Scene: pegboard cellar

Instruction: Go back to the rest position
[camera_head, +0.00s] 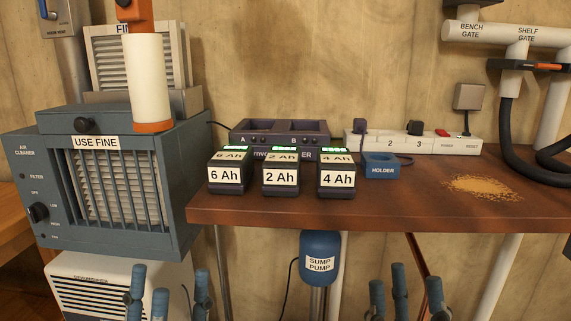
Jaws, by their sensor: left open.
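My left gripper (172,283) shows at the bottom left, its blue fingers pointing up and spread apart, with nothing between them. My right gripper (407,287) shows at the bottom, right of centre, below the bench's front edge. Its blue fingers also stand apart and hold nothing. Both palms and wrists are cut off by the lower picture edge. The brown bench top (420,208) is above and beyond the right gripper. The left gripper shows in front of the white dehumidifier (85,290).
Three battery packs labelled 6 Ah (226,176), 2 Ah (281,178) and 4 Ah (337,180) stand by a charger (280,132). A blue holder (381,168) and sawdust (482,188) are on the bench. The air cleaner (60,205) stands left; a sump pump (320,258) is below.

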